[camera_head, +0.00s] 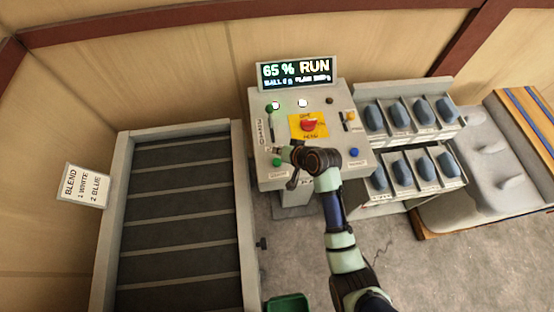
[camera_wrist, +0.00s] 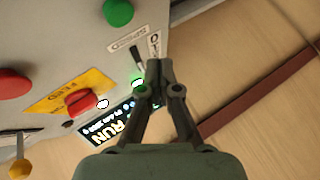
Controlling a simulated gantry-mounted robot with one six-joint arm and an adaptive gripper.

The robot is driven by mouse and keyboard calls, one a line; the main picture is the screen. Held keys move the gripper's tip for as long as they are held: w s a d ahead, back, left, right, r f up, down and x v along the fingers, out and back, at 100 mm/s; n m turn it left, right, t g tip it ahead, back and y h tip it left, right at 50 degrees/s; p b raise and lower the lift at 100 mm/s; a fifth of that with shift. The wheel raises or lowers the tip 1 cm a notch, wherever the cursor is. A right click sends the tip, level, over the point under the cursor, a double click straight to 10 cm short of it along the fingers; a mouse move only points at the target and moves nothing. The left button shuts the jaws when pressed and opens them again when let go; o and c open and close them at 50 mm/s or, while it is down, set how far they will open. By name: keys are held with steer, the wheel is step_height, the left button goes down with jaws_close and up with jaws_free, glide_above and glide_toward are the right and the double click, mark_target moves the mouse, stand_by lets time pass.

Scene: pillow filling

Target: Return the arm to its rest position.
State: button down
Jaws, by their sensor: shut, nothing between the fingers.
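My gripper (camera_wrist: 159,68) is shut and empty in the wrist view. Its closed tips are in front of the control panel's edge, over a black lever; whether they touch it I cannot tell. In the head view my arm reaches up from the bottom to the control panel (camera_head: 338,108), and my wrist covers part of the panel's lower half. The panel's display (camera_head: 296,72) reads "65 % RUN". A red button on a yellow plate (camera_head: 309,125) sits mid-panel. A green button (camera_head: 277,162) is at lower left and a blue button (camera_head: 353,152) at lower right.
A dark slatted conveyor (camera_head: 180,220) is at left, beside a "BLEND 1 WHITE 2 BLUE" sign (camera_head: 83,186). A rack (camera_head: 405,88) of several blue pillow-like items stands right of the panel. A green bin (camera_head: 288,303) is at the bottom. Grey floor is open at lower right.

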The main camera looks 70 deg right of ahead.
stand_by(0.6)
steer(key=w+a+r+n+t+y+p, duration=0.1)
steer(key=w+a+r+n+p, duration=0.2)
steer(key=a+r, duration=0.5)
steer(key=w+a+r+n+t, duration=0.1)
steer(key=w+a+r+n, duration=0.5)
steer(key=a, duration=0.5)
steer(key=w+a+r+n+t+y+p, duration=0.15)
steer(key=w+a+r, duration=0.25)
steer(key=a+r, duration=0.45)
steer(key=s+a+r+n, duration=0.1)
steer(key=a+r, duration=0.3)
steer(key=a, duration=0.2)
steer(key=s+a+r+n+y+p, duration=0.1)
steer(key=s+a+r+n, duration=0.1)
steer(key=a+r, duration=0.2)
steer(key=shift+s+a+t, duration=0.3)
steer(key=shift+a+t, duration=0.15)
steer(key=shift+a, duration=0.65)
